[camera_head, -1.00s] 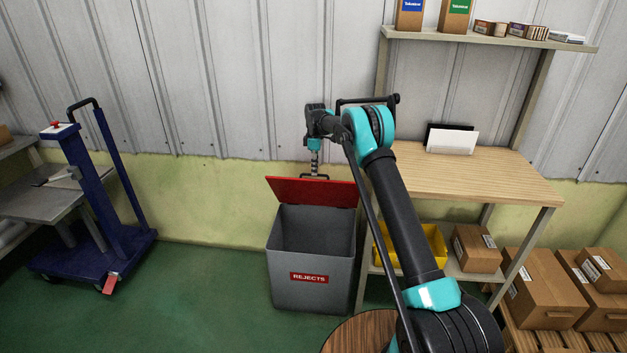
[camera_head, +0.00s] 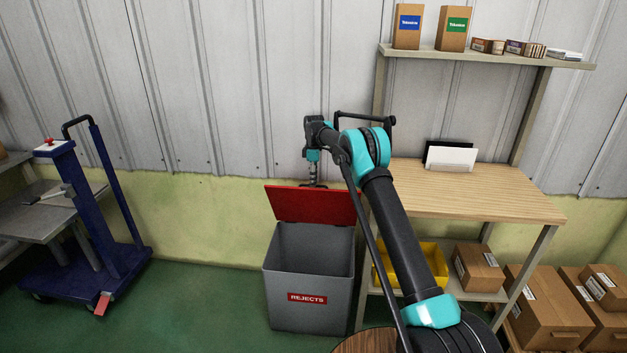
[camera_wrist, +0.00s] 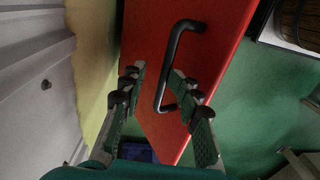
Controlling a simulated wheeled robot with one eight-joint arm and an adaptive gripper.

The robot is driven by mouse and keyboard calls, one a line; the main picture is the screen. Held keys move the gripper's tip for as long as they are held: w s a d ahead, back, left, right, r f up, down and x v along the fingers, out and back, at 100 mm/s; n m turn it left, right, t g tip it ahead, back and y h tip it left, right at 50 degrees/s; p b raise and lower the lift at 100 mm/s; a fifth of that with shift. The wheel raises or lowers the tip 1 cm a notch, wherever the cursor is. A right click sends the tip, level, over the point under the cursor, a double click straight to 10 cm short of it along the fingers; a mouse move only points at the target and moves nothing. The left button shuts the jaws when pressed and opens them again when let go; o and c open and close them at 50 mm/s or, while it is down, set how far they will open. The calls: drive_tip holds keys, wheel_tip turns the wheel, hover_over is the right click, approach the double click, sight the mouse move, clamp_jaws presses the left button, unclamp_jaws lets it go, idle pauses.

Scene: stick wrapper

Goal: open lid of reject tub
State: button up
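The grey reject tub (camera_head: 310,282) stands on the green floor against the wall, with a red REJECTS label on its front. Its red lid (camera_head: 314,205) is raised and leans back from the tub's mouth, and the dark inside shows. My gripper (camera_head: 314,183) is behind the lid's upper edge in the head view, its fingers partly hidden. In the wrist view my gripper (camera_wrist: 157,74) has its two fingers spread apart. The lid's black handle (camera_wrist: 168,66) lies between and beyond them, against the red lid face. I see no finger closed on it.
A wooden-topped workbench (camera_head: 480,195) stands right of the tub, with a yellow bin (camera_head: 425,258) below. Cardboard boxes (camera_head: 548,310) sit at the lower right. A blue trolley (camera_head: 85,270) is at the left. Floor between trolley and tub is clear.

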drive_tip(key=shift+o, duration=1.1)
drive_tip(key=shift+w+d+f, duration=0.25)
drive_tip(key=shift+w+f, duration=0.35)
drive_tip(key=shift+f, duration=0.3)
drive_tip(key=shift+o, duration=0.5)
drive_tip(key=shift+s+r, duration=0.15)
drive_tip(key=shift+r, duration=0.1)
drive_tip(key=shift+a, duration=0.15)
drive_tip(key=shift+s+r, duration=0.1)
wheel_tip(320, 180, up, 12)
drive_tip(key=w, duration=0.1)
